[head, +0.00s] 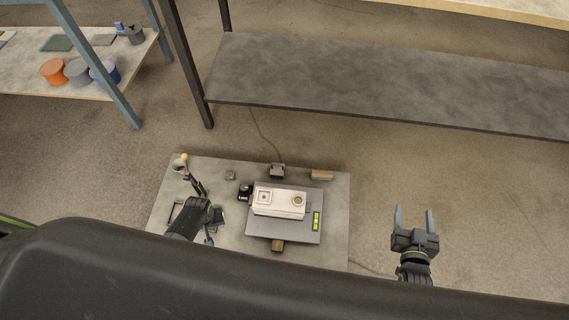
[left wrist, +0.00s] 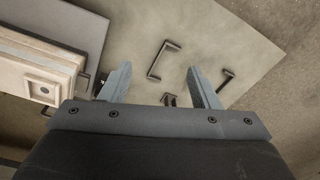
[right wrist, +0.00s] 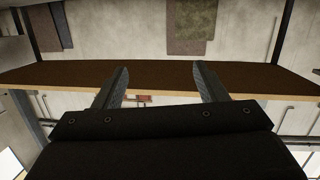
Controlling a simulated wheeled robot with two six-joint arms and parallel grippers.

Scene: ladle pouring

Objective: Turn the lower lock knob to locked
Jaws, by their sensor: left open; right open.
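A pale box (head: 279,203) with a square fitting (head: 264,197) and a round brass-coloured fitting (head: 298,201) on top sits on a grey plate on the low board. I cannot tell which part is the lower lock knob. The box's corner, with a square fitting (left wrist: 42,90), shows at the left of the left wrist view. My left gripper (left wrist: 159,70) is open and empty above the board, to the left of the box in the head view. My right gripper (head: 414,210) is open and empty, off to the right of the board; it also shows in the right wrist view (right wrist: 159,68).
The board (head: 334,230) carries dark brackets (left wrist: 153,62), small blocks (head: 322,175) and a green-yellow strip (head: 316,221). A black round part (head: 245,191) adjoins the box's left end. A dark shelf (head: 390,90) stands behind.

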